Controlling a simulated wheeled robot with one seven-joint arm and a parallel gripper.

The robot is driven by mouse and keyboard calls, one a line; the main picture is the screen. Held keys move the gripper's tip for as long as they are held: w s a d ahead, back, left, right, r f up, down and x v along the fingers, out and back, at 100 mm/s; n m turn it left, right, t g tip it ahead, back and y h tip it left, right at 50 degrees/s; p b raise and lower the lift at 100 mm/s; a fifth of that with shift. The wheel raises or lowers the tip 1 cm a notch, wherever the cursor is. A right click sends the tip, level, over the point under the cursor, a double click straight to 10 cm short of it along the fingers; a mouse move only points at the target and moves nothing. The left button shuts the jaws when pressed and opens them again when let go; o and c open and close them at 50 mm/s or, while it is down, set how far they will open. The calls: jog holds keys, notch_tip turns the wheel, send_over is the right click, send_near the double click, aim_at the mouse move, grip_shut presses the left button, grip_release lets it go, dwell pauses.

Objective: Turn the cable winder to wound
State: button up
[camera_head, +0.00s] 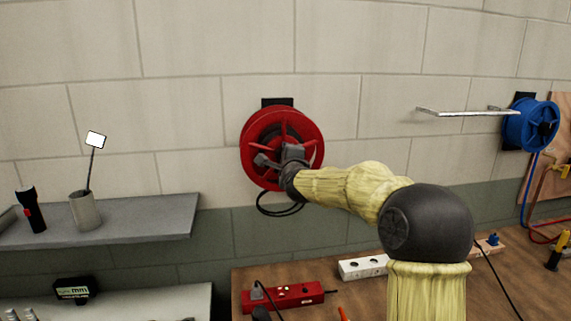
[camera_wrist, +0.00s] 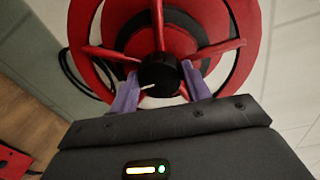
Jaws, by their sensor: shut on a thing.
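The cable winder is a red spoked reel (camera_head: 256,130) on a black bracket on the block wall, left of centre in the head view. It fills the top of the wrist view (camera_wrist: 85,30). A black knob (camera_wrist: 160,74) stands out from the reel in front of its spokes. My gripper (camera_wrist: 160,85) has its two purple-grey fingers on either side of this knob and is shut on it. In the head view my gripper (camera_head: 280,160) reaches the reel from the lower right and covers part of its face. A loop of black cable (camera_head: 280,207) hangs under the reel.
A blue reel (camera_head: 530,124) and a metal bar (camera_head: 465,112) are on the wall at right. A grey shelf (camera_head: 150,218) at left holds a flashlight (camera_head: 32,211) and a cup (camera_head: 84,211). A wooden bench (camera_head: 350,300) below carries a red power strip (camera_head: 283,297) and a white one (camera_head: 362,267).

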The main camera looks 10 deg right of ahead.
jog(key=shift+d+f+n+t+b, duration=0.2)
jog(key=shift+n+b, duration=1.95)
jog(key=shift+n, duration=3.8)
jog(key=shift+d+f+n+t+b, duration=0.2)
jog(key=shift+n+b, duration=2)
jog(key=shift+n, duration=3.8)
jog(key=shift+f+n+t+b, duration=0.1)
jog(key=shift+n+t+b, duration=0.2)
jog(key=shift+n+b, duration=3.75)
jog(key=n+p, duration=0.3)
jog(key=n, duration=0.1)
jog(key=shift+p, duration=0.35)
jog(key=o, duration=1)
jog(key=shift+c, duration=0.2)
jog(key=shift+r, duration=0.15)
